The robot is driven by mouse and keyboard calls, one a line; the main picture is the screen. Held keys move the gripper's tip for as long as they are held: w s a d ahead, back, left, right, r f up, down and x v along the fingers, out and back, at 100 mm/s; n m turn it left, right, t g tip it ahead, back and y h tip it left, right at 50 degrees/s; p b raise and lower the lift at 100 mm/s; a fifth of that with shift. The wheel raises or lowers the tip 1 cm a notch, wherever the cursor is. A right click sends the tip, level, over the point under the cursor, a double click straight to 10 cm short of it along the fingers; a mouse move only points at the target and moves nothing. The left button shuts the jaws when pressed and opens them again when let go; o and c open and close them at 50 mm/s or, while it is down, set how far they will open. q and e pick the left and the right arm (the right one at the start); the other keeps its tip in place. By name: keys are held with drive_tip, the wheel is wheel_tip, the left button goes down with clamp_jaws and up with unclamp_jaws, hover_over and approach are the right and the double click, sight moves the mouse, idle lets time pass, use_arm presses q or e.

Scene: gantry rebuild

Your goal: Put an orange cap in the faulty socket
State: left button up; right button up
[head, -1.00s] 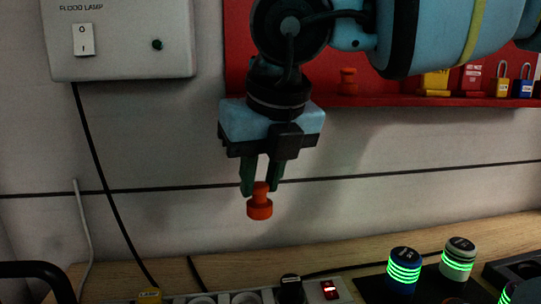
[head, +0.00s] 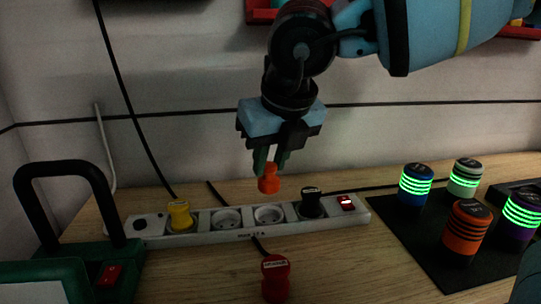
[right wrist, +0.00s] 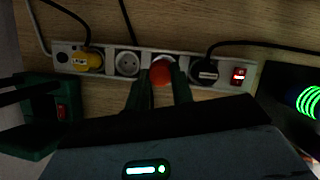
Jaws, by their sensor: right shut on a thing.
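My right gripper (head: 271,163) is shut on an orange cap (head: 268,180) and holds it upright above a white power strip (head: 185,237). In the right wrist view the cap (right wrist: 162,72) sits between the fingertips and covers part of a socket. The strip holds a yellow plug (head: 180,215), two uncovered sockets, the left one (head: 227,217) and the right one (head: 269,214), a black plug (head: 311,204) and a lit red switch (head: 347,202). I cannot tell a fault mark on either socket. My left gripper is not in view.
A red plug (head: 275,280) stands on the wooden table in front of the strip. A green case with a black handle (head: 62,168) is at the left. Several ringed cylinders, one orange (head: 466,230), stand on a black mat (head: 432,262) at the right.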

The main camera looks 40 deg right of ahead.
sight(271, 181)
drive_tip(key=shift+f+b, duration=0.6)
drive_tip(key=shift+f, duration=0.55)
wheel_tip(271, 181, down, 2)
drive_tip(key=shift+f+b, duration=0.2)
drive_tip(key=shift+b, duration=0.45)
drive_tip(key=shift+f+b, duration=0.3)
drive_tip(key=shift+f, duration=0.25)
drive_tip(key=shift+b, duration=0.35)
drive_tip(key=shift+b, duration=0.35)
